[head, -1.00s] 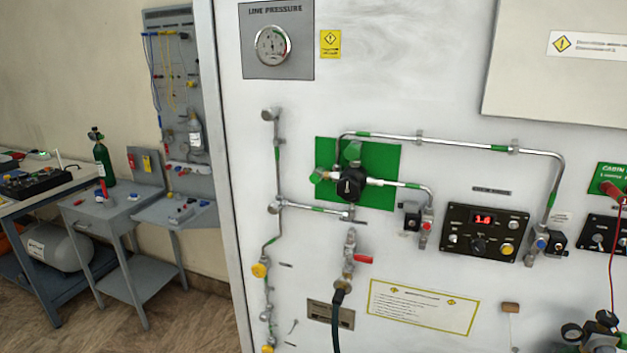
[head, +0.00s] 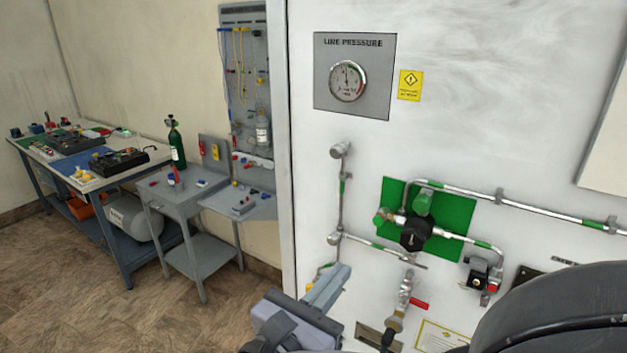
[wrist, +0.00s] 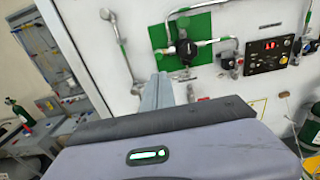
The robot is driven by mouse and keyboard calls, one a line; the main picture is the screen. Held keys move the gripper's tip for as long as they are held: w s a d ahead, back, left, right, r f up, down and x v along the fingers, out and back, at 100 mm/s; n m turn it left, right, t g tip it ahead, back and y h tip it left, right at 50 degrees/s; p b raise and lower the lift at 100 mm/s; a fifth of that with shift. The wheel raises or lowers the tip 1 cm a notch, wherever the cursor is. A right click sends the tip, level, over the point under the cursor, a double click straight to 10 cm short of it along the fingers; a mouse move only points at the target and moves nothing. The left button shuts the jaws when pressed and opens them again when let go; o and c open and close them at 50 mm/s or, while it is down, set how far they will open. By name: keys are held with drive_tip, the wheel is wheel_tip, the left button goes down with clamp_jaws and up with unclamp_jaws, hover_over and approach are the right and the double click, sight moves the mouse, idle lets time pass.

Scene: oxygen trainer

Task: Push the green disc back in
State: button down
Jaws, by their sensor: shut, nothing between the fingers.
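I cannot pick out a separate green disc for certain. The white panel (head: 450,120) carries a green square plate (head: 457,222) with a black regulator (head: 415,234) in front of it and green round caps (head: 422,201) at its top and left. In the wrist view the green plate (wrist: 203,30) is beyond my fingers. My gripper (head: 340,275) is shut and empty, in front of the panel's lower left in the head view. It also shows in the wrist view (wrist: 160,80), its fingers together. It hides part of the left pipe run.
A line pressure gauge (head: 347,81) is above. A red-handled valve (head: 407,300) and a small box with a red button (head: 484,277) stick out below the plate.

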sight(378, 222)
drive_tip(key=shift+a+r, duration=0.1)
drive_tip(key=shift+a, duration=0.05)
drive_tip(key=b+x, duration=0.3)
drive_tip(key=x, duration=1)
drive_tip(key=shift+w, duration=0.1)
drive_tip(key=shift+w+d, duration=0.3)
drive_tip(key=shift+d, duration=0.05)
